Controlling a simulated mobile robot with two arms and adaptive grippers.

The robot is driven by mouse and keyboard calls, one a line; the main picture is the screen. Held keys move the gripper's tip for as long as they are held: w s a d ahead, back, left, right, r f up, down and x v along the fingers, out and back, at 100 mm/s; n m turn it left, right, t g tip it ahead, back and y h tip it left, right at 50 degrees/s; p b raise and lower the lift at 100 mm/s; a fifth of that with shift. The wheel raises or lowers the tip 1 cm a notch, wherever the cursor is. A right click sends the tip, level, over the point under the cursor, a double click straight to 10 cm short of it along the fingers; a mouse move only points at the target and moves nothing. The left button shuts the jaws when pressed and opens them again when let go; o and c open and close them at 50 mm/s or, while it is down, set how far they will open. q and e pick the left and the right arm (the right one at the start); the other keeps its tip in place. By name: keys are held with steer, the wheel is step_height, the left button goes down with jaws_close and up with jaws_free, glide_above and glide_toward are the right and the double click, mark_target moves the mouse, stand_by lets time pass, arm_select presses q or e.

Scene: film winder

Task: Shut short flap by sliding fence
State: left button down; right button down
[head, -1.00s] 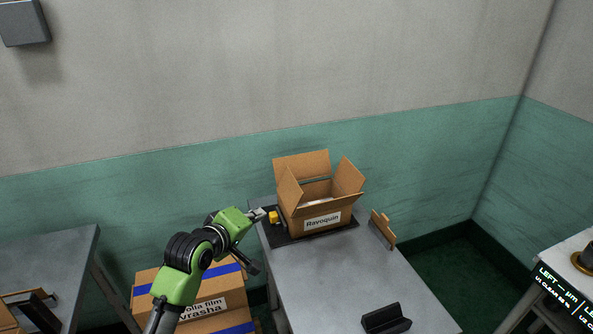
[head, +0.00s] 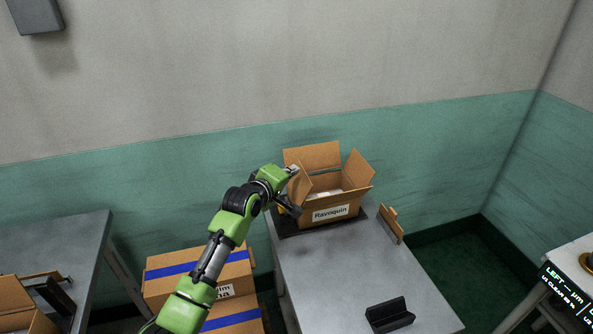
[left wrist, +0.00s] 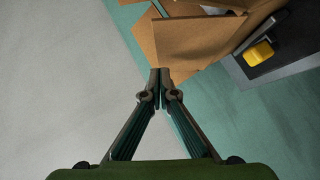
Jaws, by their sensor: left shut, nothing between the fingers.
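The open cardboard box (head: 345,196), labelled Ravoquin, stands on a dark base (head: 293,227) at the table's far end. Its left flap (head: 303,186), back flap (head: 312,155) and right flap (head: 357,168) stand up. My left gripper (head: 292,170) is shut and empty, high at the left flap's outer upper edge. In the left wrist view its fingertips (left wrist: 160,74) are close to a cardboard flap (left wrist: 192,42); I cannot tell whether they touch. A yellow knob (left wrist: 260,53) sits on a dark part beside the box, lower down. My right gripper is out of view.
A thin brown upright piece (head: 391,224) stands right of the box. A black block (head: 389,315) lies on the table's near part. The grey tabletop (head: 335,270) between is clear. Taped cartons (head: 175,270) stand left of the table.

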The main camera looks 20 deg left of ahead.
arm_select(q)
steer(key=shift+w+d+f, duration=0.25)
steer(key=shift+w+d, duration=0.1)
steer(key=shift+d, duration=0.3)
steer(key=shift+f, duration=0.1)
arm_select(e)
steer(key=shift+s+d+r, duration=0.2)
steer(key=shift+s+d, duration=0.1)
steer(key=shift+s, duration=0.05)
arm_select(q)
steer(key=shift+w, duration=0.1)
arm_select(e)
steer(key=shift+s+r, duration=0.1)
